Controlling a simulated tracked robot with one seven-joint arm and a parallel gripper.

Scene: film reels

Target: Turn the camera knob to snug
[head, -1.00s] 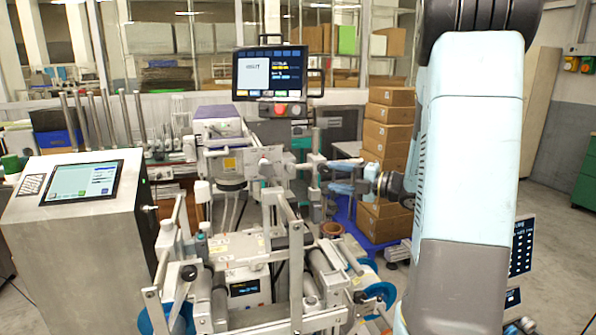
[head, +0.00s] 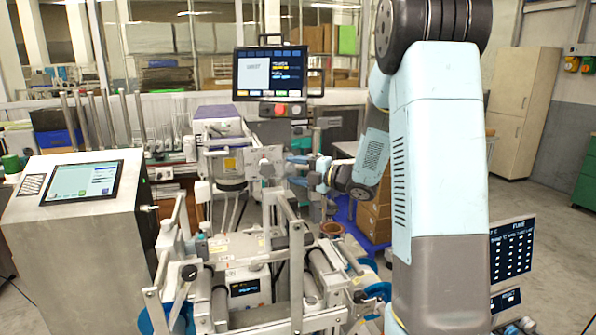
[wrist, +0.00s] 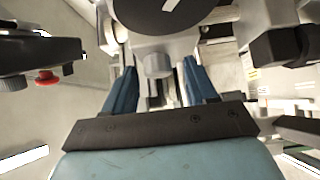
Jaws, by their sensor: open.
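In the wrist view a short grey cylindrical knob (wrist: 157,65) sticks out below a dark round part and a pale grey housing. I take it to be the camera knob. My gripper (wrist: 160,75) is open, with one blue finger on each side of the knob as seen from the wrist. I cannot tell whether the fingertips reach around it, and no contact shows. In the head view my gripper (head: 301,170) is beside the grey camera bracket (head: 265,163) on the machine, to its right. The knob cannot be made out there.
A monitor (head: 271,74) with a red button below it stands behind the bracket. A steel console (head: 80,225) is at left. The roller machine frame (head: 295,260) lies below the gripper. Stacked boxes (head: 375,210) stand behind my arm.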

